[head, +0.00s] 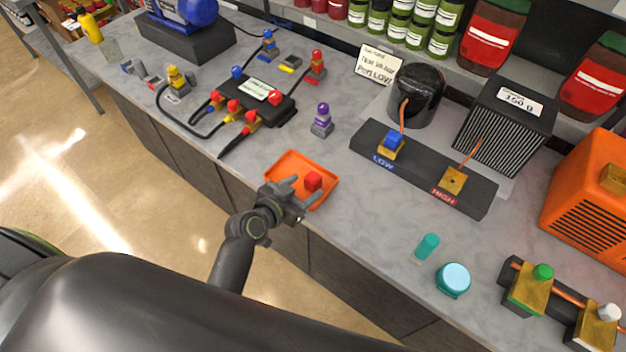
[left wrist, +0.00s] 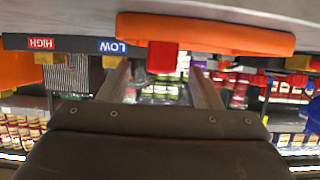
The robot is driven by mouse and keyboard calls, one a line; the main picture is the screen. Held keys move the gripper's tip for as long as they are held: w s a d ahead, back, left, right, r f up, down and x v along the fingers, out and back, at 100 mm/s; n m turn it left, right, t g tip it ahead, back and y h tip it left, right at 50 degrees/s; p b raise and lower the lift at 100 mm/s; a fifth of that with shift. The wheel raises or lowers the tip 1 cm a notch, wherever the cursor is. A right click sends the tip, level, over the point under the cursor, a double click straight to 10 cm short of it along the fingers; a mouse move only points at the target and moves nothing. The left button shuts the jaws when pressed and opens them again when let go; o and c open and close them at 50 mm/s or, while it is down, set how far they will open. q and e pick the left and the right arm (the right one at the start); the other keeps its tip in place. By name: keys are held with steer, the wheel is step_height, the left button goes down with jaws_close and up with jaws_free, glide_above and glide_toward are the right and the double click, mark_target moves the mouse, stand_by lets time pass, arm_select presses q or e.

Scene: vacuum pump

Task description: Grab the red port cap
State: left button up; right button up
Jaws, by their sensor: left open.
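The red port cap (head: 313,181) is a small red block in the shallow orange tray (head: 287,160) near the counter's front edge. My left gripper (head: 301,196) is open at the tray's front side, with its fingers reaching toward the cap. In the left wrist view, which looks upside down, the cap (left wrist: 162,57) shows between and beyond the two open fingers (left wrist: 160,80), against the orange tray (left wrist: 210,34). I cannot tell whether the fingers touch the tray. My right gripper is in neither view.
Behind the tray are a black manifold (head: 265,103) with hoses and a purple-capped fitting (head: 322,120). A dark LOW/HIGH port block (head: 424,168) is to the right. A teal cap (head: 428,246) and round teal jar (head: 453,279) stand farther right.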

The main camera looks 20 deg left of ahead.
mark_target(308, 182)
arm_select(q)
steer(key=shift+w+d, duration=0.1)
steer(key=shift+w, duration=0.2)
steer(key=p+x, duration=0.1)
steer(key=x, duration=0.2)
steer(key=shift+w+f+p, duration=0.1)
steer(key=shift+w+p, duration=0.2)
steer(key=shift+w, duration=0.05)
steer(key=shift+w+d+f, duration=0.15)
steer(key=shift+w, duration=0.15)
steer(key=shift+c, duration=0.2)
steer(key=c, duration=1)
